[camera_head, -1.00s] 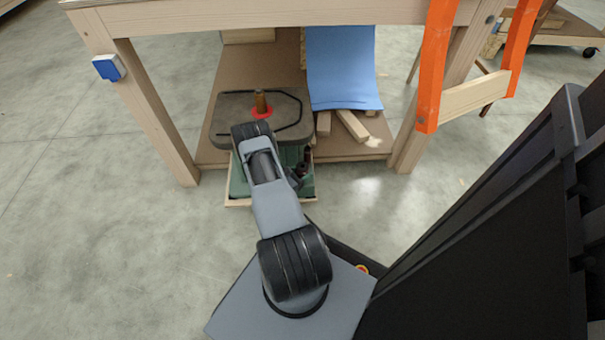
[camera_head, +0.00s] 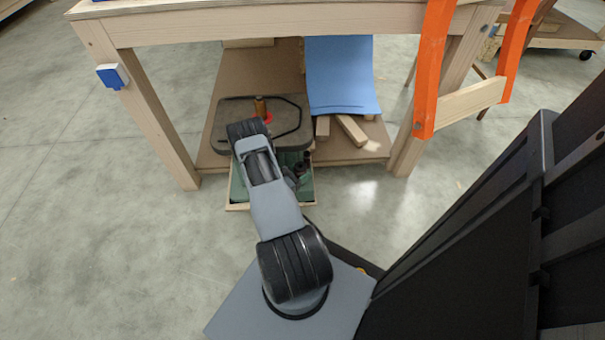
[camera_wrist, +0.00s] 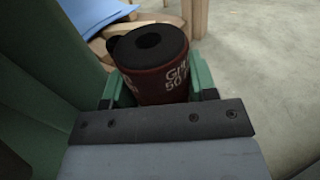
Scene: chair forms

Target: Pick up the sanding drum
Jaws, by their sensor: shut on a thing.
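The sanding drum (camera_wrist: 155,78) is a dark red-brown cylinder with a black top, a dark hole in its middle and pale lettering on its side. In the wrist view it sits between the green fingers of my gripper (camera_wrist: 158,90), which is shut on it. In the head view my arm hides most of the gripper, and I cannot make out the drum there for sure. From these frames I cannot tell whether the drum is clear of the tray.
The floor at left is clear.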

